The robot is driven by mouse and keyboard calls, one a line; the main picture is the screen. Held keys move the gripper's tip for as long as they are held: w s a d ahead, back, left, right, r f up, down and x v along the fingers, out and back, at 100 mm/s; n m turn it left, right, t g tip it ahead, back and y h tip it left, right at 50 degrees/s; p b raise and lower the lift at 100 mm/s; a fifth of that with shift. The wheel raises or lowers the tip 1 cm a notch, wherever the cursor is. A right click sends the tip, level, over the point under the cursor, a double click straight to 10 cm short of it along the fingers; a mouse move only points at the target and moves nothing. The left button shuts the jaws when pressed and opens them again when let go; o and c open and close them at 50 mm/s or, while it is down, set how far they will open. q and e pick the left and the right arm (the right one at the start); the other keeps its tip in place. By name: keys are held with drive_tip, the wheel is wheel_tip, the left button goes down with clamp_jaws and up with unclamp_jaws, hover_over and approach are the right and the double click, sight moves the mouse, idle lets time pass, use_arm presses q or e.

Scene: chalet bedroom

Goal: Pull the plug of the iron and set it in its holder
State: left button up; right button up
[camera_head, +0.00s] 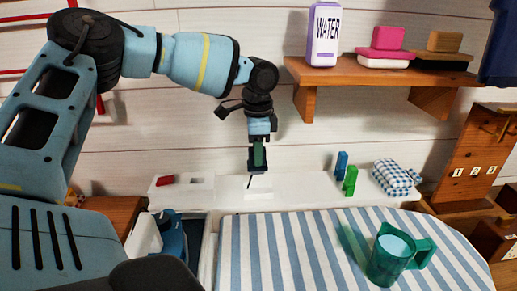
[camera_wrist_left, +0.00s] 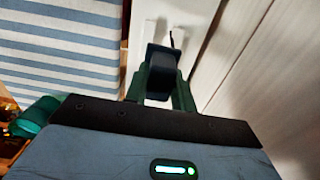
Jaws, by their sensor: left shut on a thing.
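My left gripper (camera_head: 257,166) points down above a small white block (camera_head: 262,190) on the white ledge. In the left wrist view its green fingers (camera_wrist_left: 161,82) are shut on a dark block, apparently the plug (camera_wrist_left: 160,60). A thin dark cord end shows just beyond it against the white block. I cannot tell whether the plug touches the block. A white socket unit (camera_head: 201,183) with a red switch (camera_head: 165,181) lies to the left on the ledge. The blue iron (camera_head: 173,238) is at the lower left, partly hidden by my arm. My right gripper is out of view.
A blue-striped ironing board (camera_head: 290,255) fills the front, with a green jug (camera_head: 390,260) at its right. A wooden shelf (camera_head: 350,75) hangs above right.

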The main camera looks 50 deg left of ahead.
sight(258, 173)
use_arm(q)
drive_tip(key=shift+f, duration=0.5)
drive_tip(key=shift+f+b, duration=1.45)
drive_tip(key=shift+f, duration=0.95)
drive_tip(key=shift+f, duration=0.2)
drive_tip(key=o, duration=1.1)
drive_tip(key=shift+c, duration=0.2)
drive_tip(key=shift+r, duration=3.9)
